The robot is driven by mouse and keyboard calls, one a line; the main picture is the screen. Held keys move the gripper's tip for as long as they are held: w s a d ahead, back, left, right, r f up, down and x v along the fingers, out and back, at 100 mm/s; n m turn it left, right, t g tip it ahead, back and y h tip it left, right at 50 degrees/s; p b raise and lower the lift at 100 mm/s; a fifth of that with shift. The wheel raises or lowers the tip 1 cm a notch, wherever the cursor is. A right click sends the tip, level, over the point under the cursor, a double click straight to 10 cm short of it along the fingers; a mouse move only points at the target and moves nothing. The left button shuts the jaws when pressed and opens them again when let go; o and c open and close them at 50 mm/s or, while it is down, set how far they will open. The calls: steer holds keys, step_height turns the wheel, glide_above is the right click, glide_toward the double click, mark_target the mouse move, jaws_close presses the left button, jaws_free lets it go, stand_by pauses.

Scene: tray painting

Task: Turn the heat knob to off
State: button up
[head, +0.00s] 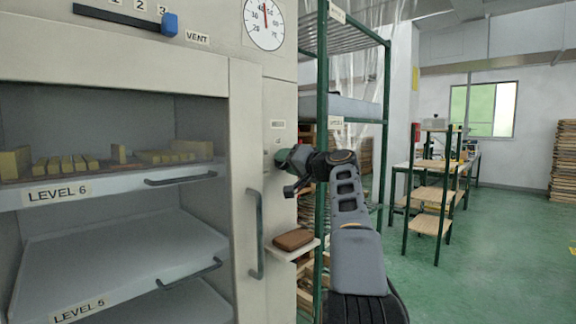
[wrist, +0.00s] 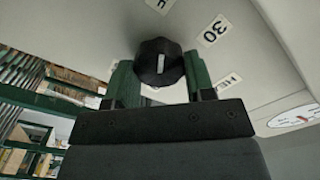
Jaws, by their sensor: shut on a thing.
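The heat knob (wrist: 160,62) is dark, faceted and carries a white pointer line. In the wrist view it sits between the two green fingers of my gripper (wrist: 158,80), which is shut on it. The pointer line runs nearly up and down in that view. Around the knob are a 30 label (wrist: 215,30), a partly cut-off label (wrist: 161,4) at the top and a tilted label (wrist: 228,86) at the right. In the head view my gripper (head: 288,157) is at the cabinet's right panel, and it hides the knob there.
Left of my gripper stands a cabinet with drying trays, a vertical door handle (head: 256,234) and a round dial (head: 264,24). A small shelf with a brown block (head: 293,239) is below my gripper. A green rack (head: 322,120) stands close behind my arm.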

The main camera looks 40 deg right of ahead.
stand_by(0.4)
steer(key=o, duration=0.9)
steer(key=s, duration=0.4)
steer(key=s+d, duration=0.1)
steer(key=s, duration=0.4)
steer(key=s+d, duration=0.1)
steer(key=s, duration=0.3)
steer(key=shift+s+d+b, duration=0.25)
steer(key=shift+s+b, duration=0.05)
steer(key=shift+b, duration=0.05)
steer(key=shift+w, duration=0.1)
